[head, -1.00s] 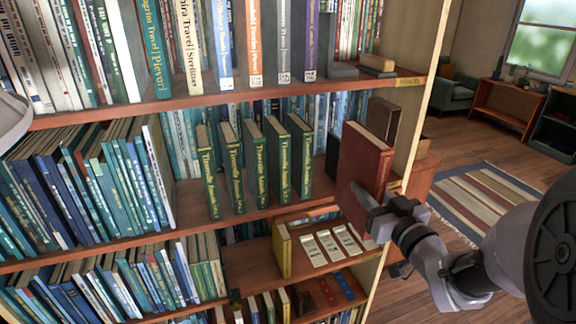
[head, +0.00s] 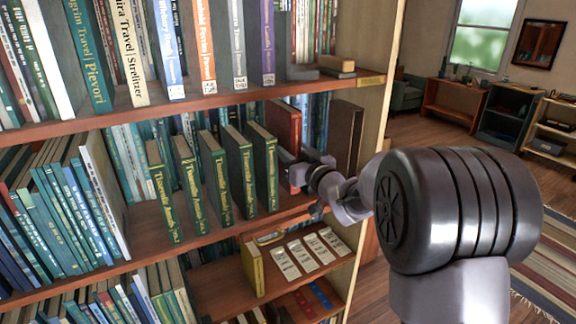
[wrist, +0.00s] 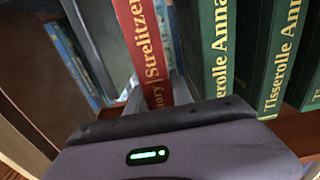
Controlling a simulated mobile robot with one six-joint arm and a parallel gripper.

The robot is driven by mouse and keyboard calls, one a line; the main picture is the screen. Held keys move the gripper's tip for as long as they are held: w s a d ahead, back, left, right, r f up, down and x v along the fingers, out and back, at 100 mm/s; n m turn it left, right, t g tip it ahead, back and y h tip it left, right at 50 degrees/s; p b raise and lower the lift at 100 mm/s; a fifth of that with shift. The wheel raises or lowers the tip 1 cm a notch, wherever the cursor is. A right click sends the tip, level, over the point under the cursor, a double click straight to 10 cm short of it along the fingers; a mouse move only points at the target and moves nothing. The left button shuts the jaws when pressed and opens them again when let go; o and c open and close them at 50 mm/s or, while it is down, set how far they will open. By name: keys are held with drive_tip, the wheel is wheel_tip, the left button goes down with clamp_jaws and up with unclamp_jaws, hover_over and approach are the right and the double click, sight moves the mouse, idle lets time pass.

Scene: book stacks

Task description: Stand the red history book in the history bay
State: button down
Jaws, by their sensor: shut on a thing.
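The red history book (head: 284,122) is in the middle shelf bay, upright, just right of a row of several green Tisserolle books (head: 264,170). Its lower part is hidden by the nearest green book and my gripper. My gripper (head: 292,170) is shut on it, reaching in from the right. In the wrist view the red spine (wrist: 141,45) with gold letters shows between my fingers, left of the green books (wrist: 208,50). I cannot tell whether its base touches the shelf board.
A dark brown book or block (head: 345,135) stands to the right of my gripper, near the bay's end panel (head: 375,125). The shelf above (head: 215,98) holds tall books. Below, a yellow book (head: 252,268) stands beside several pale cards (head: 308,252).

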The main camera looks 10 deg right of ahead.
drive_tip(key=f, duration=0.1)
drive_tip(key=f+b, duration=0.2)
drive_tip(key=shift+w+a+f, duration=0.1)
drive_tip(key=shift+w+f, duration=0.15)
drive_tip(key=shift+f, duration=0.1)
drive_tip(key=shift+r, duration=0.2)
drive_tip(key=shift+f, duration=0.15)
drive_tip(key=c, duration=1.6)
unclamp_jaws()
drive_tip(key=shift+f, duration=0.15)
drive_tip(key=o, duration=0.5)
drive_tip(key=shift+s, duration=0.1)
